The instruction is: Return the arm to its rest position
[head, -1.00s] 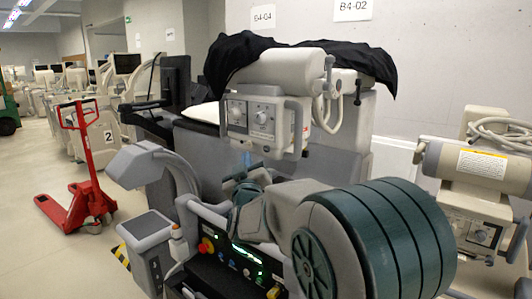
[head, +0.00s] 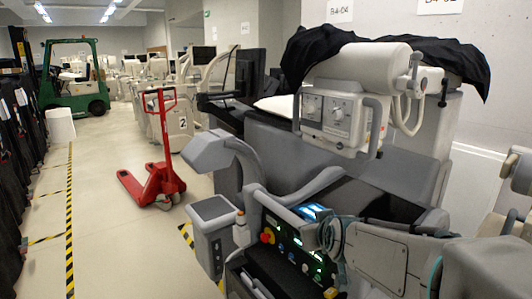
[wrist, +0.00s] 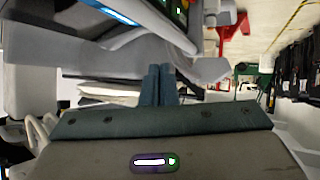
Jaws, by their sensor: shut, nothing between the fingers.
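In the wrist view my gripper (wrist: 159,70) shows as two narrow blue-grey fingers side by side. They are shut and hold nothing. The wrist picture looks turned over, with the floor and the red pallet jack (wrist: 228,22) near its top. In the head view, parts of my arm fill the lower right, in front of the grey cart (head: 335,178). I cannot make out the fingertips there. The cart carries a control panel (head: 292,245) with lit buttons and a red knob.
A pale machine head (head: 338,112) with a black cover (head: 325,50) stands behind the arm. The red pallet jack (head: 155,180) and green forklift (head: 78,82) stand left. Dark covered carts (head: 12,150) line the left edge. Free floor (head: 105,215) lies between, with striped tape.

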